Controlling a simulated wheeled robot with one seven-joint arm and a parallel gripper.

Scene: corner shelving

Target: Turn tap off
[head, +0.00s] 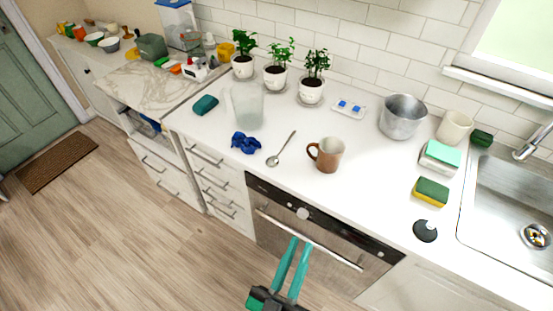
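The tap (532,142) is a silver metal spout at the right edge of the head view, reaching over the sink (500,205). Only its spout end shows; its body and any handle are cut off by the picture edge. I cannot make out whether water runs. My gripper (301,241) is at the bottom centre, in front of the oven, with two teal fingers pointing up the picture. The fingers are apart with nothing between them. It is far to the left of the tap and below it in the picture, touching nothing that I can see.
A black stopper (425,231), a yellow-green sponge (431,192), stacked sponges (440,157) and a cream cup (455,126) stand left of the sink. A brown mug (328,156), a metal pot (402,117) and a spoon (281,149) are on the white counter.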

